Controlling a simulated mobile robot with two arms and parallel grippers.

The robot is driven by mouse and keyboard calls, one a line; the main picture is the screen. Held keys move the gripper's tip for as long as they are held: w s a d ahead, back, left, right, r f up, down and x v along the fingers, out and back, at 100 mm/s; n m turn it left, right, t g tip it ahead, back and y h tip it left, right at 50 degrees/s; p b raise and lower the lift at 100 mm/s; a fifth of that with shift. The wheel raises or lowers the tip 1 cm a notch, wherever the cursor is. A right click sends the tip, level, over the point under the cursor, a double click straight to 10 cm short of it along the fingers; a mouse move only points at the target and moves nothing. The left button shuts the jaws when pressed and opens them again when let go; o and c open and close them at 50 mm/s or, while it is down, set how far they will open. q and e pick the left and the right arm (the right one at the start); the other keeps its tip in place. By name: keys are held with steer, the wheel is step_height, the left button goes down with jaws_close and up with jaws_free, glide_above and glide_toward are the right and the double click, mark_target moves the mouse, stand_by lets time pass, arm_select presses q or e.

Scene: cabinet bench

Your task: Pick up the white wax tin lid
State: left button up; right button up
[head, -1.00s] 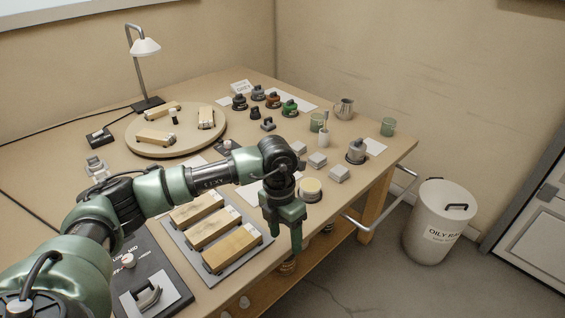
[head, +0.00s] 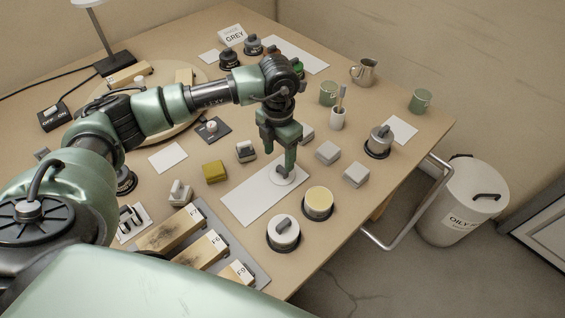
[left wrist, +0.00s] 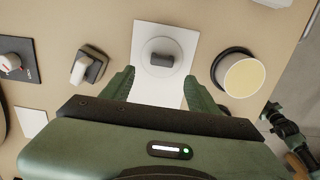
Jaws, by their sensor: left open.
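The white wax tin lid (left wrist: 147,48) is a flat round disc with a dark grey block-shaped knob. It lies on a white sheet (left wrist: 145,28) on the bench; in the head view the lid (head: 291,181) is partly hidden by my left gripper (head: 284,167). In the left wrist view my left gripper (left wrist: 160,88) is open and empty, its fingers pointing toward the lid, one to each side of it. Beside the sheet stands an open tin of pale yellow wax (left wrist: 243,76), also in the head view (head: 319,201). Part of my right arm shows at the wrist view's right edge.
A lidded tin (head: 283,237) stands close in front of the sheet. Several grey blocks (head: 328,152) lie behind to the right. The bench edge is near on the right.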

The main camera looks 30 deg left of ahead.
mark_target(281, 170)
arm_select(q)
steer(key=f, duration=0.3)
steer(key=shift+d+f+p, duration=0.15)
steer(key=shift+d+p, duration=0.1)
steer(key=shift+p, duration=0.15)
steer(key=f, duration=0.2)
steer(key=shift+w+f, duration=0.25)
steer(key=shift+f, duration=0.1)
steer(key=shift+c, duration=1.2)
steer(key=c, duration=1)
jaws_close()
arm_select(e)
steer(key=shift+s+r, duration=0.5)
steer(key=shift+s, duration=0.25)
